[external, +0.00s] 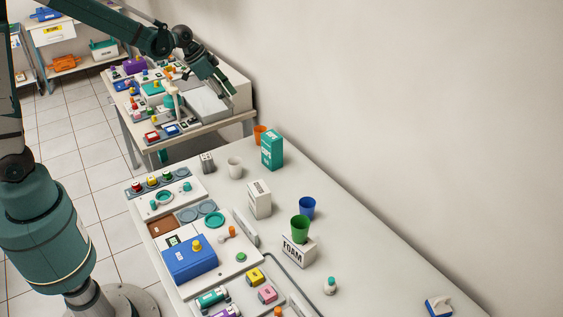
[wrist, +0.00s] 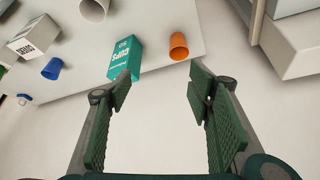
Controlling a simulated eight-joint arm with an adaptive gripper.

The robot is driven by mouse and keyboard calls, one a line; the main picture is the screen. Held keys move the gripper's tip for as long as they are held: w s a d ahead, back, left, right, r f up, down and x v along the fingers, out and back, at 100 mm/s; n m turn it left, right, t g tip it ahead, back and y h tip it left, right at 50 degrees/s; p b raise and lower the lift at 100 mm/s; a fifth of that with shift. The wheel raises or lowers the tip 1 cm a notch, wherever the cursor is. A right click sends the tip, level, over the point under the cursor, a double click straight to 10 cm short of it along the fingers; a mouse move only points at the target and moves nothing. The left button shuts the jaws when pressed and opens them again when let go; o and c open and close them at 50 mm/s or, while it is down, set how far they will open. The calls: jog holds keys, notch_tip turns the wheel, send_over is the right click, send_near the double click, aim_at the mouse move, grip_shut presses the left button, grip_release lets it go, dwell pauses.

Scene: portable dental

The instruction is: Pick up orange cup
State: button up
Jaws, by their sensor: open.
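My gripper (wrist: 158,84) is open and empty, apart from the cup. In the external view my gripper (external: 229,92) is raised, up and left of the cup in the picture.
A white cup (external: 235,167), a white box (external: 259,199), a blue cup (external: 307,207) and a green cup (external: 300,228) on a FOAM box (external: 297,250) stand along the table. A second table (external: 203,129) with a grey-white machine is behind. A bare wall borders the right.

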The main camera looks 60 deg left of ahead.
jog(key=m+h+b, duration=0.1)
jog(key=m+b, duration=0.1)
send_near(260, 133)
jog(key=w+f, duration=0.1)
jog(key=a+f, duration=0.1)
jog(key=w+a+f, duration=0.1)
jog(key=shift+w+f, duration=0.25)
jog(key=shift+w, duration=0.05)
jog(key=shift+d+f, duration=0.1)
jog(key=shift+x, duration=1.2)
jog(key=shift+b+x, duration=0.65)
jog(key=shift+x, duration=1.95)
jog(key=c, duration=0.8)
